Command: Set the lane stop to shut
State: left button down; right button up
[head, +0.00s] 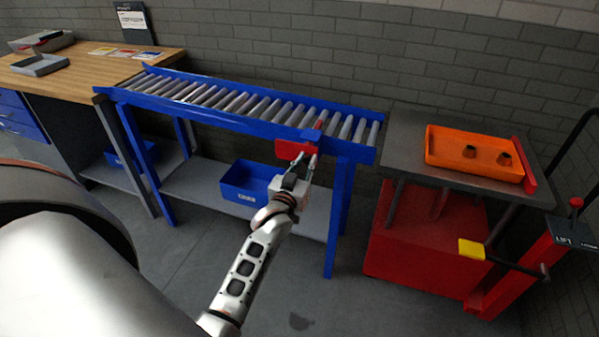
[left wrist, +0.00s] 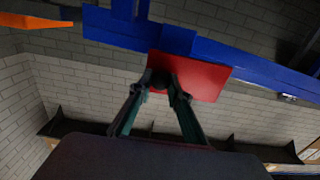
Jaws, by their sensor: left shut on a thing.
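The lane stop shows as a red plate (head: 290,150) at the front rail of the blue roller conveyor (head: 225,122), near its right end. A blue bracket sits by it, and a narrow red piece (head: 321,119) rises behind at the rollers. My left gripper (head: 308,165) reaches up to the plate from below and in front. In the left wrist view the red plate (left wrist: 208,82) hangs below the blue rail, and my left gripper (left wrist: 160,86) is shut on a dark knob at the plate's left part. The fingertips partly hide the knob. My right gripper is out of view.
An orange tray (head: 440,157) with two dark parts rests on the red lift cart (head: 415,235) to the right, beside the conveyor end. A blue bin (head: 240,183) stands on the lower shelf. A wooden workbench (head: 75,70) is at left. The rollers look empty.

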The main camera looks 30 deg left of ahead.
pick_arm(q)
jog(key=shift+x, duration=1.55)
jog(key=shift+f, duration=0.1)
jog(key=c, duration=1.9)
grip_release()
jog(key=shift+s, duration=0.1)
jog(key=v, duration=1.2)
